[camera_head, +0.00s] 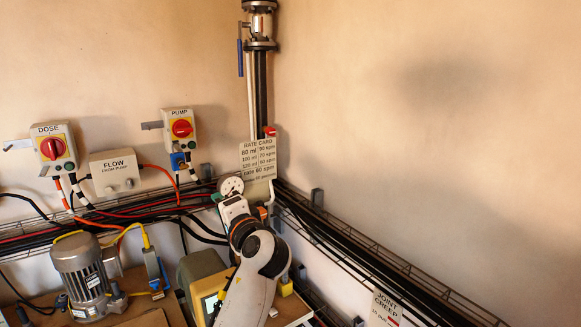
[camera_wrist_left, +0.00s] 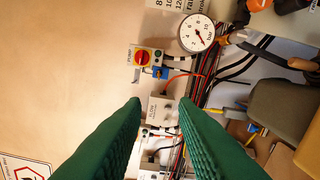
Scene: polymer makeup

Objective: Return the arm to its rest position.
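My left arm (camera_head: 253,275) reaches up from the lower middle of the head view, bent at a joint, with its wrist (camera_head: 236,212) just below the round gauge and rate card. The flow box (camera_wrist_left: 162,108) appears beyond the gap, with no visible contact. My right gripper is in neither view.
A round gauge (camera_head: 231,186) and the rate card (camera_head: 258,158) are close to my left wrist. A cable tray (camera_head: 340,238) runs along both walls. The pump box (camera_head: 180,129), dose box (camera_head: 54,148) and grey motor (camera_head: 82,275) are to the left. The right wall is bare above the tray.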

